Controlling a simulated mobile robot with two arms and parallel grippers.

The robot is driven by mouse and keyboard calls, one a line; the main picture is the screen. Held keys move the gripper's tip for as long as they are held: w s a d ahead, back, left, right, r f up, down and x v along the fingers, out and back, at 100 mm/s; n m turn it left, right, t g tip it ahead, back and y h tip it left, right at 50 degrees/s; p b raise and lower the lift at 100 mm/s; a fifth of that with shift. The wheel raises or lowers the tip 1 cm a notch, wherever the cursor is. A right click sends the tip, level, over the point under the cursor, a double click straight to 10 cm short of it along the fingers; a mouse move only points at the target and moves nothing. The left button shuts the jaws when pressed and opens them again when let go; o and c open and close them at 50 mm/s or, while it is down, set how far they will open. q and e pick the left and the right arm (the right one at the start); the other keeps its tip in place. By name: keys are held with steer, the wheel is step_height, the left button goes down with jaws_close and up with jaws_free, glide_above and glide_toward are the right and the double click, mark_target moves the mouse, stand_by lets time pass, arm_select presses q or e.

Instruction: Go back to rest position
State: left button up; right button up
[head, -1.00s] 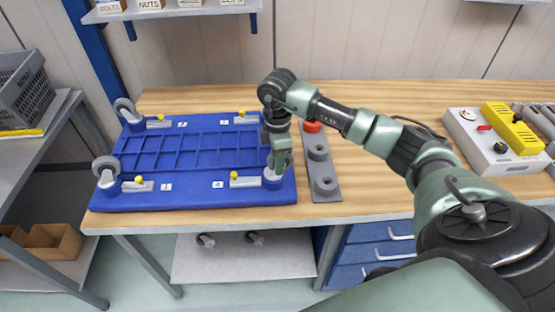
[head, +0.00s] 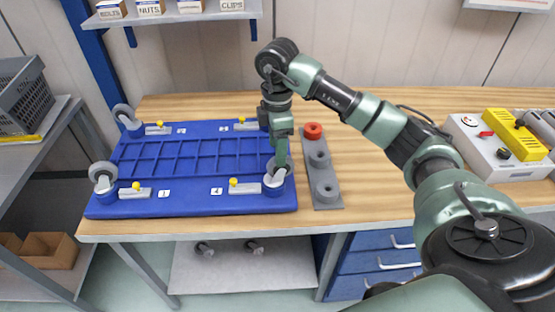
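My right arm reaches in from the right over the wooden workbench. Its gripper (head: 281,166) points down at the front right corner of the blue panel (head: 190,207). The fingertips overlap the caster wheel (head: 274,182) at that corner in the picture; I cannot tell if they touch it. The fingers look like one narrow shape, so their opening is unclear. Other caster wheels stand at the panel's back left (head: 126,117) and front left (head: 103,178) corners. The back right corner is partly hidden by my arm. My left gripper is not in view.
A grey and yellow control box (head: 495,145) stands at the right. A shelf with small boxes (head: 170,10) hangs above. The bench between holder and control box is clear.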

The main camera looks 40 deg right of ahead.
steer(key=shift+r, duration=0.35)
